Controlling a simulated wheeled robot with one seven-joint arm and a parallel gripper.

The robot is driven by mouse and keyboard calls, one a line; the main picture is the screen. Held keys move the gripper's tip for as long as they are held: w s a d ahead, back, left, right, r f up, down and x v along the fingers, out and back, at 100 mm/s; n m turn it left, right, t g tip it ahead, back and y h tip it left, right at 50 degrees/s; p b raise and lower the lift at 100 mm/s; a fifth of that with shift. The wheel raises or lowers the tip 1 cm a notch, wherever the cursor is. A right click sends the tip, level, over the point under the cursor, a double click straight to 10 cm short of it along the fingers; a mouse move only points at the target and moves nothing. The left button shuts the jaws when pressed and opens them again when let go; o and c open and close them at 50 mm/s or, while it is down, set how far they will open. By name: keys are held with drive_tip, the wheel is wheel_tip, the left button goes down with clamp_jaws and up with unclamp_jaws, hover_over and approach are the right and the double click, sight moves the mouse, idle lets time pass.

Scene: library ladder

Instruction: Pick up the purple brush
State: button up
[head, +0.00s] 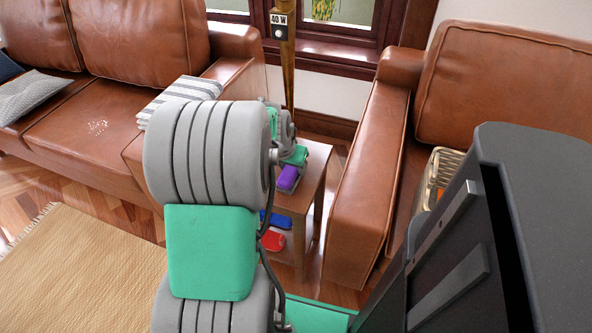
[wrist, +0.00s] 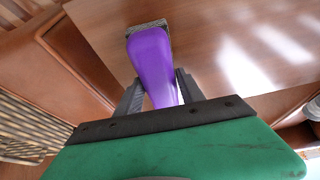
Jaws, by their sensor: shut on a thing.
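The purple brush (wrist: 151,62) is in the wrist view, above the brown wooden side table top (wrist: 215,50). Its purple handle lies between the two dark fingers of my gripper (wrist: 157,92), which is shut on it. A dark grey bristle end shows at the far end of the brush. In the head view the brush (head: 288,177) shows as a small purple patch over the side table, just below my gripper. My arm hides much of the table there. I cannot tell whether the brush touches the table top.
Brown leather sofas stand left (head: 70,120) and right (head: 370,170) of the table. A blue thing (head: 276,220) and a red thing (head: 272,240) sit on its lower level. A brass pole (head: 287,70) rises behind. A wicker basket (head: 440,172) sits at right.

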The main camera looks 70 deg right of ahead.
clamp_jaws()
drive_tip(key=shift+r, duration=0.15)
drive_tip(key=shift+r, duration=0.35)
wheel_tip(320, 180, up, 3)
drive_tip(key=shift+f+p, duration=0.15)
drive_tip(key=shift+p, duration=0.45)
drive_tip(key=s+a+r+p, duration=0.3)
drive_tip(key=s+a+r, duration=0.4)
drive_tip(key=a+r, duration=0.3)
drive_tip(key=shift+s+a, duration=0.2)
drive_tip(key=shift+a, duration=0.85)
drive_tip(key=shift+f, duration=0.1)
